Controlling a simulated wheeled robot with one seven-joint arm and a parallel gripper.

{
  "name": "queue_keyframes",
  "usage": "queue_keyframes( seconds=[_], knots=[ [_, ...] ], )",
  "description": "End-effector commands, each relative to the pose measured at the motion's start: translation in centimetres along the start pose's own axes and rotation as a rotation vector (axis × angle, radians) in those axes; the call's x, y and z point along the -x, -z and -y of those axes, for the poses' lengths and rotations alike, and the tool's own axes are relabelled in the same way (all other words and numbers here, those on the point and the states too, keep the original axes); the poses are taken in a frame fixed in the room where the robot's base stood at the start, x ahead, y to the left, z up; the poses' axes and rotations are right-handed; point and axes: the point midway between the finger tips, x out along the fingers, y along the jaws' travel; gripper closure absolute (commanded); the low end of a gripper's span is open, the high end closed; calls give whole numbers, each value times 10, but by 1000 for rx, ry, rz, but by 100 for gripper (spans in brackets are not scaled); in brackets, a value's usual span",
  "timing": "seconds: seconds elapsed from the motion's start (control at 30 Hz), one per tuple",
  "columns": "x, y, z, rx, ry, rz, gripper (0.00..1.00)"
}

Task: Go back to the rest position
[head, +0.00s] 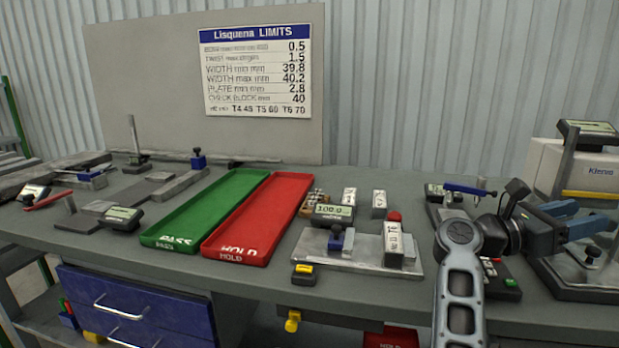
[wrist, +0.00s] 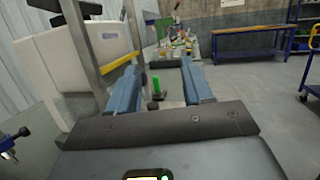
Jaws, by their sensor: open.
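My gripper (head: 573,219) is at the right side of the table in the head view, held above the surface and pointing right. Its two blue fingers are apart with nothing between them. My grey arm reaches up from the bottom of the head view to the gripper.
A white Klenio-like labelled box (head: 590,172) with a display stands close behind my gripper. A green PASS tray (head: 205,210) and a red HOLD tray (head: 250,218) lie mid-table, empty. A plate fixture (head: 350,258) with blocks is left of my arm. Open floor (wrist: 270,115) shows beyond.

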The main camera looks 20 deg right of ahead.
Motion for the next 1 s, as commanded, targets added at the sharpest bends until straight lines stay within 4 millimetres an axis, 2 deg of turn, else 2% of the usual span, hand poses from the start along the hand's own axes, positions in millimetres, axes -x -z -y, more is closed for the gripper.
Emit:
queue_keyframes(
  seconds=[0.17, 0.3, 0.47, 0.77, 1.0],
  knots=[
    [5, -17, 22, 212, -77, 310, 50],
    [23, -25, 37, 384, -129, 541, 50],
    [53, -25, 55, 580, -180, 797, 50],
    [123, 3, 102, 938, -254, 1262, 50],
    [177, 42, 158, 1191, -297, 1623, 50]
  ],
)
